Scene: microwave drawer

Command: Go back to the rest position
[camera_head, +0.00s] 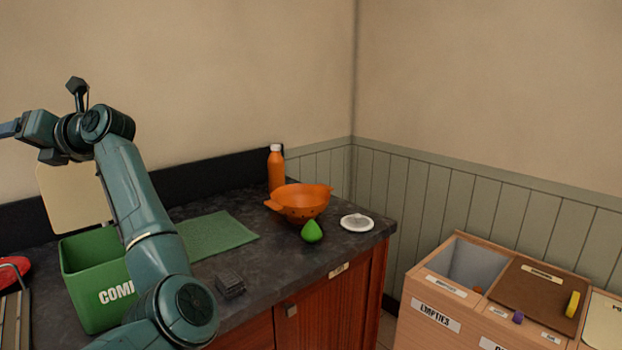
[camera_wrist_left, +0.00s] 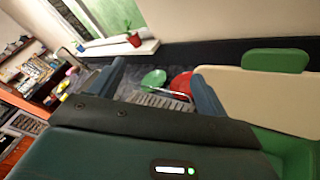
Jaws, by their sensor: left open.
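My left arm rises from the bottom of the head view, and its gripper (camera_head: 12,128) points left, at the left edge, above the counter. In the left wrist view the two fingers of the left gripper (camera_wrist_left: 160,88) stand wide apart with nothing between them. A green compost bin (camera_head: 92,285) stands below and behind the arm, partly hidden by it; its green side (camera_wrist_left: 288,150) shows at the lower right of the wrist view. My right gripper is in neither view.
The counter (camera_head: 265,262) holds an orange colander (camera_head: 302,202), an orange bottle (camera_head: 276,170), a green pear-shaped item (camera_head: 312,232), a white dish (camera_head: 357,223) and a green mat (camera_head: 215,235). A wooden sorting bin (camera_head: 430,282) stands right. A dish rack (camera_wrist_left: 158,101) lies beyond the left gripper.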

